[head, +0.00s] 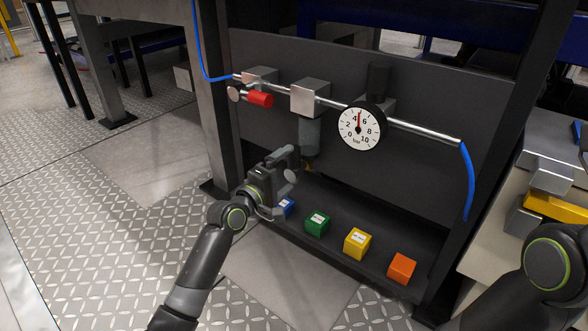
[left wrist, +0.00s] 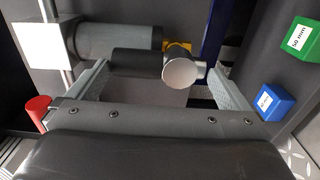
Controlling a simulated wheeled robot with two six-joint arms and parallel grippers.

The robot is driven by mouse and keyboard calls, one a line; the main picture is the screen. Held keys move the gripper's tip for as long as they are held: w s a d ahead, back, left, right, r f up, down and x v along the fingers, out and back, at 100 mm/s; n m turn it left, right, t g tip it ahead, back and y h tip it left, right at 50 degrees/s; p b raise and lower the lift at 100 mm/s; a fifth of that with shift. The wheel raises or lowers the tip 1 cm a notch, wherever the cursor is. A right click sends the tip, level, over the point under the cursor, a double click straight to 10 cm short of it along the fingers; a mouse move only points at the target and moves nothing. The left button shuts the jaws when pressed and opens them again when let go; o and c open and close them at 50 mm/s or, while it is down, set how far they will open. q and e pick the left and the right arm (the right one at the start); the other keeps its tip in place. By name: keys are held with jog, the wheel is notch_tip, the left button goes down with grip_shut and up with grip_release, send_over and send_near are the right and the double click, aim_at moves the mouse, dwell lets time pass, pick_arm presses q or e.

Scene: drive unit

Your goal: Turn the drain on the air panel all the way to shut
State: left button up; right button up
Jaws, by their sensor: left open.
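The air panel (head: 420,165) is dark grey, with a grey filter bowl (head: 309,135) hanging under a silver block. A yellow piece (head: 309,164) shows at the bowl's lower end, where the drain is. My left gripper (head: 284,184) is open just below and left of it in the head view. In the left wrist view, a dark cylinder with a pale round face (left wrist: 180,73) lies between the open fingers, beside the bowl (left wrist: 118,41) and the yellow piece (left wrist: 178,47). It looks like the drain's knob; contact cannot be told. My right gripper is out of view.
A red-handled valve (head: 260,99) and a round gauge (head: 361,128), its needle between 4 and 6, sit along the silver pipe. Blue (head: 286,207), green (head: 317,222), yellow (head: 357,243) and orange (head: 402,268) blocks stand on the ledge below. A dark frame post stands left.

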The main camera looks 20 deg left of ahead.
aim_at(290, 169)
pick_arm(q)
jog(key=b+x, duration=0.1)
jog(key=x, duration=0.2)
jog(key=shift+w+d+f+b, duration=0.1)
jog(key=shift+w+b, duration=0.05)
jog(key=shift+b, duration=0.15)
jog(key=shift+w+d, duration=0.1)
jog(key=shift+w, duration=0.15)
jog(key=shift+c, duration=0.3)
jog(key=c, duration=1)
